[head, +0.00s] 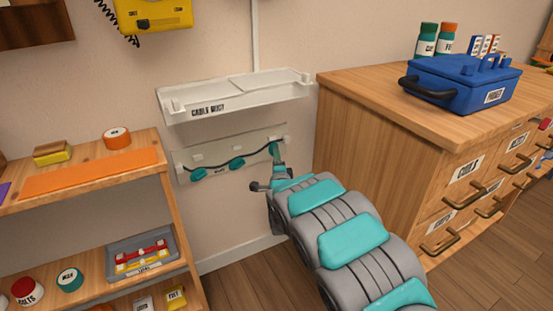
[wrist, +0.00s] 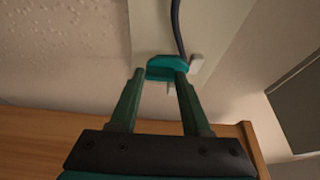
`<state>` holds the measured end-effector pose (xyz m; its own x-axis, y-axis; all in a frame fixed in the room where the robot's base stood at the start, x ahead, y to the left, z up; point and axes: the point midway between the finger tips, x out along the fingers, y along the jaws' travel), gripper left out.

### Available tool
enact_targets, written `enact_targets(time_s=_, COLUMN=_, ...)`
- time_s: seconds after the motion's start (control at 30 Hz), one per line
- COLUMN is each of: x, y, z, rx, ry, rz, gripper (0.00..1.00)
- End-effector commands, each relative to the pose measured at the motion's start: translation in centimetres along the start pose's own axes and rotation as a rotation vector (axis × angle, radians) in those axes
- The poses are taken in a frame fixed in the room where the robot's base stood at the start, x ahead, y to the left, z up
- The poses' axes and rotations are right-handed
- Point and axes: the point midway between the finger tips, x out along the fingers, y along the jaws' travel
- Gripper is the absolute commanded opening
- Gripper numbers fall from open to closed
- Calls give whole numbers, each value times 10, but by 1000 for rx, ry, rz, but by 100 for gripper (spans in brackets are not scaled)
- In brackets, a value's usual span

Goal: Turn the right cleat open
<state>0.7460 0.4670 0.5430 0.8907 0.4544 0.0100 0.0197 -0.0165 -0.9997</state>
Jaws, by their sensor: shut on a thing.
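The right cleat (head: 274,149) is a small teal piece at the right end of a pale wall panel (head: 215,163). In the head view it looks more upright than the left cleat (head: 199,174) and the middle cleat (head: 237,163). A dark cable (head: 219,163) runs along the panel past the cleats. My gripper (head: 279,170) reaches up to the right cleat from below. In the wrist view my gripper (wrist: 160,80) has its two fingers on the right cleat (wrist: 167,66), shut on it. The dark cable passes up from the cleat there.
A white tray shelf (head: 237,95) is fixed just above the panel. A wooden drawer cabinet (head: 372,150) with a blue toolbox (head: 462,78) stands close on the right. A low wooden shelf (head: 150,139) stands at left. The wall below the panel is clear.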

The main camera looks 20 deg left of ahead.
Motion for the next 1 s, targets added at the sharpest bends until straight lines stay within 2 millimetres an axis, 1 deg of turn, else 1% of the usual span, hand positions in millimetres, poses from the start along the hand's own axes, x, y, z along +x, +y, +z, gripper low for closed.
enact_targets(time_s=0.27, x=0, y=7, z=0, rx=-132, ry=0, rz=-51, gripper=0)
enact_targets(time_s=1.0, x=1, y=11, z=-3, rx=-771, ry=1, rz=-318, gripper=0)
